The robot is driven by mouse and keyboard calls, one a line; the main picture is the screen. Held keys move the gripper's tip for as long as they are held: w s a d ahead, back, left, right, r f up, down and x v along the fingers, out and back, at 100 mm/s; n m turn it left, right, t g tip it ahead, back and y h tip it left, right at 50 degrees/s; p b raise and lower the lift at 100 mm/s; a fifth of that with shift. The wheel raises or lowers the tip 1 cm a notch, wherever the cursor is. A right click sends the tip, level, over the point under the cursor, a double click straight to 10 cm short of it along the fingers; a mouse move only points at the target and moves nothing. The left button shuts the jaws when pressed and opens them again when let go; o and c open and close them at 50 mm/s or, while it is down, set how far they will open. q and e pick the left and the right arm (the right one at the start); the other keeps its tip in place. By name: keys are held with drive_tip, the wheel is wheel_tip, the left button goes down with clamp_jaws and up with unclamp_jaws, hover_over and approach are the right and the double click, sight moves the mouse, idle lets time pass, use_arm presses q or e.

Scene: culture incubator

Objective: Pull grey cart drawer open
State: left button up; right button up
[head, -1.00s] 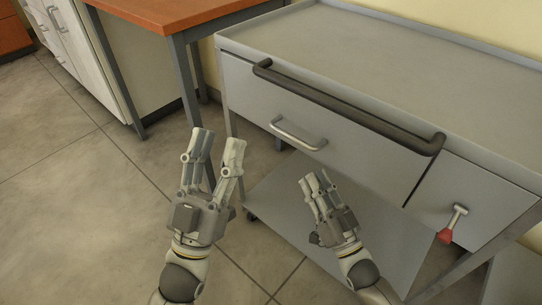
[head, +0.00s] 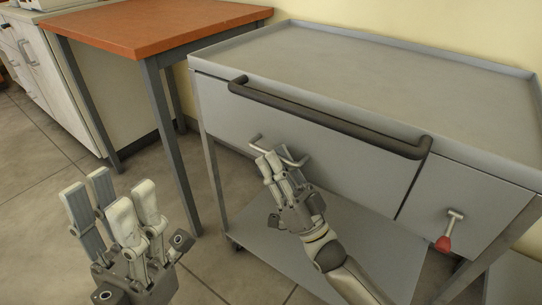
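The grey cart (head: 370,70) stands ahead with its wide drawer (head: 350,170) closed flush in the front. The drawer's light metal handle (head: 296,162) is partly hidden behind my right gripper (head: 270,158). The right fingertips are at the handle; I cannot tell whether they are around it or only in front of it, or how far they are closed. My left gripper (head: 108,195) is open and empty at lower left, over the floor and away from the cart.
A dark push bar (head: 330,122) runs above the drawer handle. A lever with a red tip (head: 444,243) is on the right panel. An orange-topped table (head: 150,25) stands left of the cart. A lower shelf (head: 350,245) lies beneath the drawer.

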drive_tip(key=shift+x, duration=1)
clamp_jaws()
